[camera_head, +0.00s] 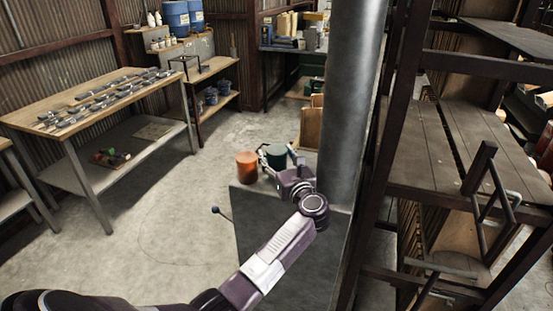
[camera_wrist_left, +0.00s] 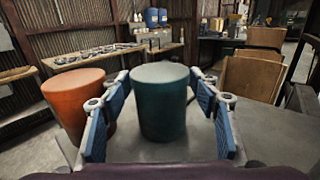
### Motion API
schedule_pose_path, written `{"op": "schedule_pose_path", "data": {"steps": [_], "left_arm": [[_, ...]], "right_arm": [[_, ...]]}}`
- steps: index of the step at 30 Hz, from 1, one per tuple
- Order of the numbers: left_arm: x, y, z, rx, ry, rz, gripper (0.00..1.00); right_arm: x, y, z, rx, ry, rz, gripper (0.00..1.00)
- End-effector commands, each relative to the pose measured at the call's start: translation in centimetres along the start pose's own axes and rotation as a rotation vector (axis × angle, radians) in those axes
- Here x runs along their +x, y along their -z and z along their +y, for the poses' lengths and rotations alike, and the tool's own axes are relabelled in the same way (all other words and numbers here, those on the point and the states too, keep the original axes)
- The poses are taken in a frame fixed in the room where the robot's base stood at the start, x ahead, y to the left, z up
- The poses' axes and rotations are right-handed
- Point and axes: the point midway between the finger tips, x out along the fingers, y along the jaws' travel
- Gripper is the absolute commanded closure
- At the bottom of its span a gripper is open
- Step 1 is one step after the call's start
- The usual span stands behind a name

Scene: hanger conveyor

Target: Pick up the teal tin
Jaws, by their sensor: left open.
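The teal tin (camera_head: 274,155) stands upright on a grey block at the foot of a thick pillar. In the left wrist view the teal tin (camera_wrist_left: 161,105) is centred between the two open fingers. My left gripper (camera_head: 276,166) is open, with one blue-padded finger on each side of the tin. In the left wrist view the left gripper (camera_wrist_left: 160,125) shows gaps between the pads and the tin. An orange tin (camera_head: 247,167) stands to the left of the teal tin, just outside the left finger, and shows in the left wrist view (camera_wrist_left: 73,100). My right gripper is out of view.
The grey block (camera_head: 290,225) has bare top around the tins. The pillar (camera_head: 347,90) rises close to the right of my gripper. A dark shelf rack (camera_head: 430,150) stands further right. A workbench (camera_head: 62,125) with metal parts stands at the left. Open floor lies between.

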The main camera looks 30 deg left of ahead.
Motion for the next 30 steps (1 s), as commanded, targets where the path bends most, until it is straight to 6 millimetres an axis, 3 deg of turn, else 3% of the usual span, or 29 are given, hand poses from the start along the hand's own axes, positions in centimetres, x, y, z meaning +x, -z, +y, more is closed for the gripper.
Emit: {"op": "schedule_pose_path", "data": {"steps": [2, 14, 23, 30], "left_arm": [[0.0, 0.0, 0.0, 0.0, 0.0, 0.0, 0.44], [0.0, 0.0, 0.0, 0.0, 0.0, 0.0, 0.87], [0.0, -0.3, -0.1, -0.001, 0.0, -0.002, 0.88], [-0.2, -1.8, -0.6, -0.004, 0.0, -0.001, 0.88]], "right_arm": [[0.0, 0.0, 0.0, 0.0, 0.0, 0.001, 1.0], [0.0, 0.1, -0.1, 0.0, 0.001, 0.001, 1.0], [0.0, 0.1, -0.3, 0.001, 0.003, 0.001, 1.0], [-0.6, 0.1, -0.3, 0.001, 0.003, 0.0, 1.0]]}}
